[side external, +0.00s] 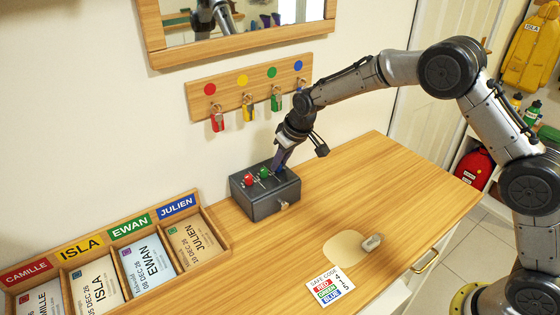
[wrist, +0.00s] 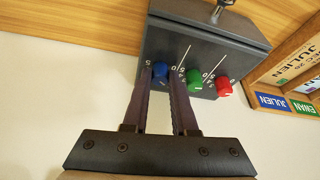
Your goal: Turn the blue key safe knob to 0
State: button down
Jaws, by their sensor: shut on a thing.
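The dark grey key safe (side external: 266,204) stands on the wooden counter against the wall. In the side external view its red knob (side external: 248,179) and green knob (side external: 265,172) show on top, and my gripper (side external: 280,167) hides the blue one. In the wrist view the blue knob (wrist: 161,71) sits between the fingertips of my gripper (wrist: 160,78), which is shut on it. The green knob (wrist: 194,79) and red knob (wrist: 223,86) are beside it. White numbers and lines mark the safe's face; the blue knob's setting is too small to read.
A safe code card (side external: 330,287) lies on the counter near a grey object (side external: 372,242). A wooden sorter (side external: 215,232) with named compartments stands left of the safe. A key rack (side external: 250,90) hangs above it. The counter right of the safe is clear.

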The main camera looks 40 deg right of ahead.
jog(key=n+y, duration=0.1)
jog(key=n, duration=0.3)
jog(key=shift+w+d+n+g+y, duration=0.1)
jog(key=shift+d+n+g+y, duration=0.1)
jog(key=shift+n+g+y, duration=0.15)
jog(key=n+g+y, duration=0.1)
jog(key=n, duration=0.3)
jog(key=shift+n, duration=0.25)
jog(key=c, duration=1)
grip_release()
jog(key=shift+d, duration=0.1)
jog(key=v, duration=1.4)
jog(key=shift+w, duration=0.2)
jog(key=shift+d, duration=0.1)
